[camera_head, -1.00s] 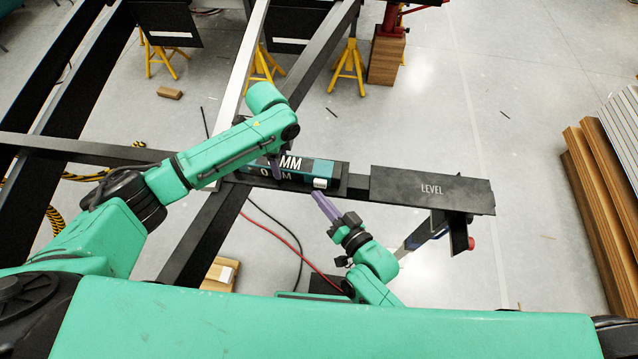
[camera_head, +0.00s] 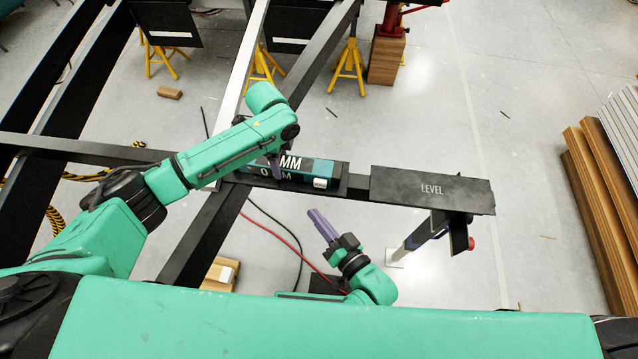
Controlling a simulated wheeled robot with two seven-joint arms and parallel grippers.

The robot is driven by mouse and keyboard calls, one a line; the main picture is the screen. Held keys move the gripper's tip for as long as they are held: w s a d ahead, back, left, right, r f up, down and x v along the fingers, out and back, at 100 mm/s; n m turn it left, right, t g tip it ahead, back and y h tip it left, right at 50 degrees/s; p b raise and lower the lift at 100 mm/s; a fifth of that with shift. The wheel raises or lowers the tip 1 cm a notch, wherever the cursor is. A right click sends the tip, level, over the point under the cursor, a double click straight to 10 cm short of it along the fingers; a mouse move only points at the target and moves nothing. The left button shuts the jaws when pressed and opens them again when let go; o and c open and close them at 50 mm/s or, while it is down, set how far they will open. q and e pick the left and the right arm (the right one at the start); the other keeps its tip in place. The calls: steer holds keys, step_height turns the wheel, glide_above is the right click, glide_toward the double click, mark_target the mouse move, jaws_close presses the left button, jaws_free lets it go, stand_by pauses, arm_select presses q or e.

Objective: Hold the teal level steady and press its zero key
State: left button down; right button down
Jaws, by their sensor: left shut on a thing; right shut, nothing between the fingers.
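The teal level (camera_head: 324,168) lies on a dark tray on the black chassis beam, with white digits and "MM" on it, partly hidden by my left arm. A small white key (camera_head: 320,183) with dark lettering too small to read surely is at its right end, on the near side. My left gripper (camera_head: 279,170) is shut on the level at its middle, its fingers partly hidden by the arm. My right gripper (camera_head: 313,213) is shut and empty, its purple fingers pointing up at the key, with a gap between them.
A black plate marked "LEVEL" (camera_head: 432,188) extends right of the tray. Red and black cables (camera_head: 290,237) run on the floor below the beam. Yellow stands (camera_head: 350,65) are beyond, and stacked boards (camera_head: 600,205) lie at the right.

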mark_target(280, 161)
stand_by(0.4)
arm_select(q)
jaws_free()
step_height(280, 161, up, 12)
stand_by(0.4)
